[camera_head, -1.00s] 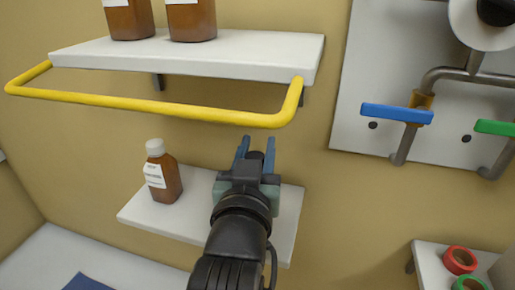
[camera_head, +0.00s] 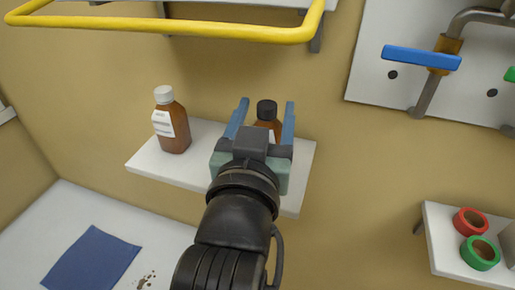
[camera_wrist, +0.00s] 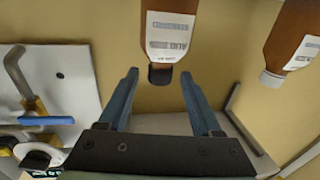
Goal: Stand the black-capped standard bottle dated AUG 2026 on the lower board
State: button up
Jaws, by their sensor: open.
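The black-capped brown bottle (camera_head: 267,124) is upright at the right part of the lower board (camera_head: 190,181). In the head view its base is hidden behind my gripper (camera_head: 263,103). The wrist view is upside down; there the bottle (camera_wrist: 166,50) shows its black cap and a label reading AUG and a partly legible year. My gripper is open, with the blue fingers on either side of the bottle's cap end and gaps visible in the wrist view (camera_wrist: 160,77). A white-capped brown bottle (camera_head: 173,133) stands on the board's left part.
A yellow rail (camera_head: 170,27) runs along the upper shelf above the board. A valve panel with a blue handle (camera_head: 421,57) is at the right. Red (camera_head: 470,222) and green rings lie on a small shelf lower right. A blue cloth (camera_head: 90,262) lies below left.

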jog(key=s, duration=0.1)
jog(key=s+p, duration=0.2)
jog(key=s, duration=0.1)
jog(key=shift+s+a, duration=0.1)
jog(key=shift+a, duration=0.25)
jog(key=s+p, duration=0.3)
jog(key=p, duration=0.4)
jog(key=shift+a, duration=0.2)
jog(key=shift+f, duration=0.15)
